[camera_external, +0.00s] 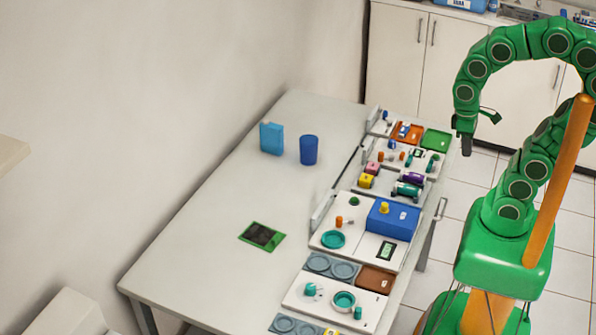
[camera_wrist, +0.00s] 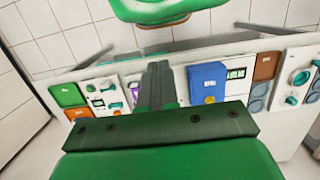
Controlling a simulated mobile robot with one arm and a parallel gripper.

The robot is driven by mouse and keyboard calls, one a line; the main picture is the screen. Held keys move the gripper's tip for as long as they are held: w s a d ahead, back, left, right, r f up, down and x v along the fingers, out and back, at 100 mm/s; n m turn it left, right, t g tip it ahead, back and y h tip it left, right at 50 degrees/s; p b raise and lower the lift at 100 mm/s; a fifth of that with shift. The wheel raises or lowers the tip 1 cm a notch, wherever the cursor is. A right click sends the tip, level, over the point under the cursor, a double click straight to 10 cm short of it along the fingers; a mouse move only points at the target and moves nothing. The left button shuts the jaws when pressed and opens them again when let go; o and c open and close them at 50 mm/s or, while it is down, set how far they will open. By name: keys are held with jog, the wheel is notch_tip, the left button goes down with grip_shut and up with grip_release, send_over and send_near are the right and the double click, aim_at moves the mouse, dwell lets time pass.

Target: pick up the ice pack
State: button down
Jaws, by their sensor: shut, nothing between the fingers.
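A light blue upright pack (camera_external: 271,138), which looks like the ice pack, stands on the far left part of the grey table. A darker blue cup (camera_external: 309,150) stands just to its right, apart from it. I cannot make out the light blue pack in the wrist view.
Instrument trays run along the table's right side, with a blue box (camera_external: 391,220) that also shows in the wrist view (camera_wrist: 207,82). A green-framed dark pad (camera_external: 262,236) lies on the table (camera_external: 205,235). The table's left half is mostly clear. Cabinets (camera_external: 412,60) stand behind.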

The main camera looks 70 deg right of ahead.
jog(key=c, duration=1.8)
grip_release()
jog(key=o, duration=1.2)
